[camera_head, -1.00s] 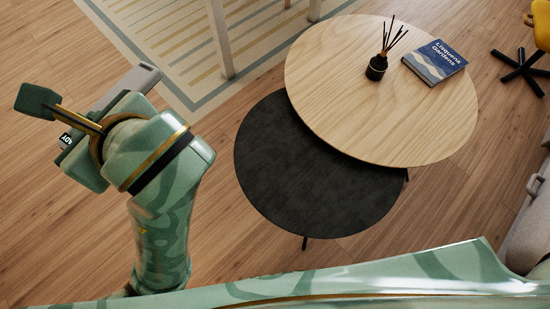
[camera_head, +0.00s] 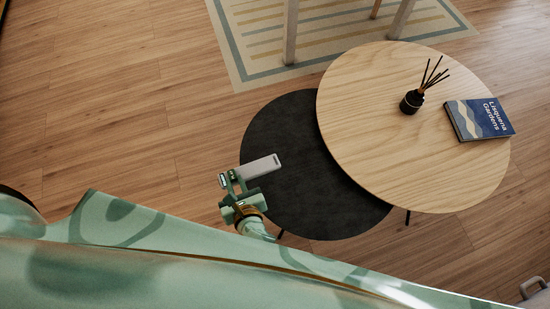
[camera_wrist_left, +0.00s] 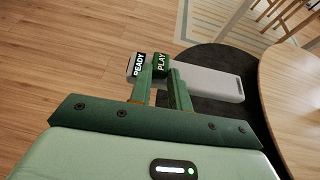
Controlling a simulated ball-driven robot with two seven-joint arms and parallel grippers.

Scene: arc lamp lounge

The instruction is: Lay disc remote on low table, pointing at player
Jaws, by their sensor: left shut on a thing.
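My left gripper (camera_head: 231,179) is shut on the light grey, slab-shaped disc remote (camera_head: 263,166), holding it near one end. The remote's free end points right and slightly up in the picture, over the left edge of the dark round low table (camera_head: 300,205). Whether it touches the top I cannot tell. No player shows in either view. My right gripper is not in view.
A taller light wood round table (camera_head: 360,120) overlaps the dark one at the right. It bears a black reed diffuser (camera_head: 411,102) and a blue book (camera_head: 480,119). A striped rug (camera_head: 330,35) with furniture legs lies behind. The dark top's visible part is clear.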

